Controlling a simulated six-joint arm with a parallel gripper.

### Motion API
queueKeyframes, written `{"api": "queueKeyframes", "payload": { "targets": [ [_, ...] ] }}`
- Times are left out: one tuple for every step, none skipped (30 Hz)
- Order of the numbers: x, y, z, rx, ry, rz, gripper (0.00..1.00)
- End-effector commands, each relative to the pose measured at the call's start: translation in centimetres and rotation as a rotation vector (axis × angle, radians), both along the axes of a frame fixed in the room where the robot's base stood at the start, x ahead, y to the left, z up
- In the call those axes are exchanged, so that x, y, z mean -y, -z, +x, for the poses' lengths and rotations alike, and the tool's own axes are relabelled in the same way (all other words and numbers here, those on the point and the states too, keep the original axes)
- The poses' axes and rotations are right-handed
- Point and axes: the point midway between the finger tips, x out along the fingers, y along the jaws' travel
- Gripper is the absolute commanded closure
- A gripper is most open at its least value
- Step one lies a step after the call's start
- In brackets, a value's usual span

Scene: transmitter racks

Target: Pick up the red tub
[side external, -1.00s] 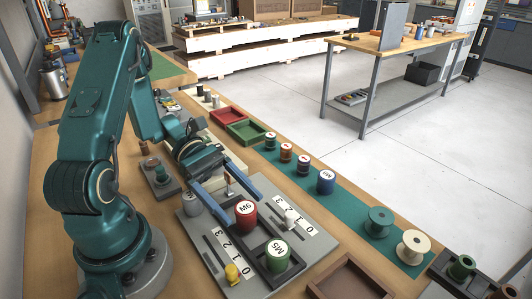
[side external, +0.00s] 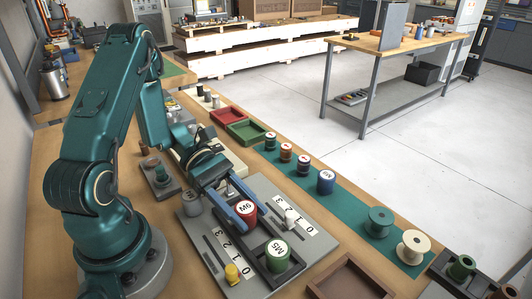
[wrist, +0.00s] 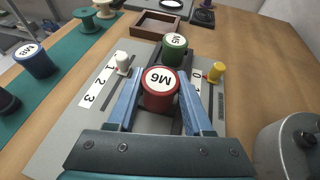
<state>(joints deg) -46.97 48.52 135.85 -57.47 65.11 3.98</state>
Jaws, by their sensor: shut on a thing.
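The red tub (side external: 246,217) has a white lid label reading M6. It stands upright in the dark slotted holder on the grey panel (side external: 203,249). My gripper (side external: 245,210) has its two blue fingers on either side of the tub, shut on it. In the wrist view the red tub (wrist: 160,90) sits between the fingertips of my gripper (wrist: 160,97), with its label facing up. The tub's lower part is partly hidden by the fingers in the side view.
A green M5 tub (side external: 277,256) stands close to the red tub in the same holder. A white knob (side external: 291,219) and a yellow knob (side external: 233,273) flank the holder. A grey canister (side external: 192,203) stands left of my gripper. Several tubs line the teal strip (side external: 345,211).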

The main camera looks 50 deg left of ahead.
Motion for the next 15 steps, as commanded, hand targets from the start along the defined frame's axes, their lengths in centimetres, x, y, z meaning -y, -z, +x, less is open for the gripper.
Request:
{"api": "queueKeyframes", "payload": {
  "targets": [
    [0.0, 0.0, 0.0, 0.0, 0.0, 0.0, 1.0],
    [0.0, -0.1, 0.0, 0.001, 0.0, 0.0, 1.0],
    [0.0, -0.1, 0.0, 0.001, 0.0, 0.0, 1.0],
    [0.0, -0.2, 0.0, 0.001, 0.0, 0.0, 1.0],
    [0.0, -0.3, 0.0, 0.001, -0.001, 0.0, 1.0],
    [0.0, -0.5, 0.0, 0.002, 0.0, 0.0, 1.0],
    [0.0, -0.7, 0.0, 0.002, 0.0, 0.0, 1.0],
    [0.0, -0.9, 0.0, 0.002, 0.0, 0.001, 1.0],
    [-0.1, -1.2, 0.1, 0.004, 0.0, 0.003, 1.0],
    [-0.1, -1.5, 0.1, 0.004, 0.0, 0.003, 1.0],
    [-0.1, -1.9, 0.1, 0.004, -0.001, 0.003, 1.0],
    [-0.1, -2.4, 0.1, 0.005, -0.001, 0.003, 1.0],
    [0.0, -2.8, 0.0, 0.004, 0.0, 0.005, 1.0],
    [-0.1, -3.3, 0.1, 0.007, 0.0, 0.006, 1.0],
    [-0.1, -3.9, 0.1, 0.006, -0.001, 0.004, 1.0]
  ]
}}
